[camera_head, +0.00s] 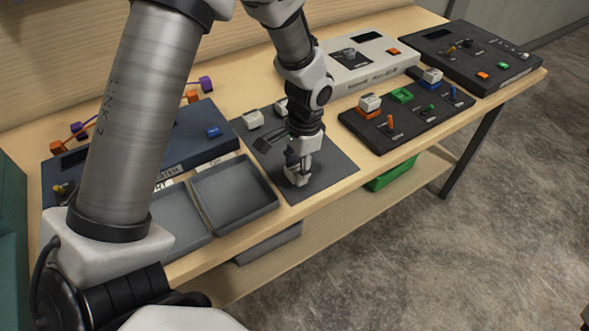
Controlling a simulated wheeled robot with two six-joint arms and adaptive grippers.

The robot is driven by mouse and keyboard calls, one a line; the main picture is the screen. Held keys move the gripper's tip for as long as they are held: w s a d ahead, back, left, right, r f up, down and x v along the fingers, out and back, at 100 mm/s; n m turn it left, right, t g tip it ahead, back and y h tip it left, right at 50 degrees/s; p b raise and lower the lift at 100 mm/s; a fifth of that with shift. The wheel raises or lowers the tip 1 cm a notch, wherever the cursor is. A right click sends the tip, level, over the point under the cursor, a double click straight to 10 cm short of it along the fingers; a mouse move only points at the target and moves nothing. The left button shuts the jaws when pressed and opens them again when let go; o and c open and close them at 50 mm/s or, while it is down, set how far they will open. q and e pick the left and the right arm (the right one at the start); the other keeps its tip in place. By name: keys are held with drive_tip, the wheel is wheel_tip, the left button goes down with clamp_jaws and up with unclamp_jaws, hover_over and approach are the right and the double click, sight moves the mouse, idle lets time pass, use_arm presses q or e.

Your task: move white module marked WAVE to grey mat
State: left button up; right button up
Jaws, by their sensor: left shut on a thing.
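My left gripper (299,164) points down over the dark grey mat (335,172) in the middle of the table. It is shut on a small white module (298,180), which is at the mat's near part; I cannot tell whether it touches the mat. The fingers hide part of this module, and no WAVE marking can be read on it. Two other white modules, one at the left (253,120) and one by my arm (281,107), are near the mat's far end. My right gripper is not in view.
Two grey trays lie left of the mat, the nearer one (268,206) beside it. A blue console (212,150) stands behind them. A black panel (400,136) with white modules, knobs and switches is to the right. A light grey console (365,82) and a black console (490,88) stand farther back.

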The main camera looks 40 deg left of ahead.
use_arm(q)
drive_tip(key=shift+d+f, duration=0.15)
drive_tip(key=shift+f, duration=0.2)
drive_tip(key=shift+w+a+f, duration=0.1)
drive_tip(key=shift+w+a, duration=0.2)
drive_tip(key=shift+a, duration=0.05)
drive_tip(key=o, duration=0.9)
drive_tip(key=shift+a, duration=0.1)
drive_tip(key=shift+o, duration=1.3)
drive_tip(key=shift+s, duration=0.15)
drive_tip(key=shift+d, duration=0.25)
drive_tip(key=shift+r, duration=0.25)
wheel_tip(320, 180, up, 12)
drive_tip(key=w, duration=0.1)
drive_tip(key=shift+w+d+f, duration=0.2)
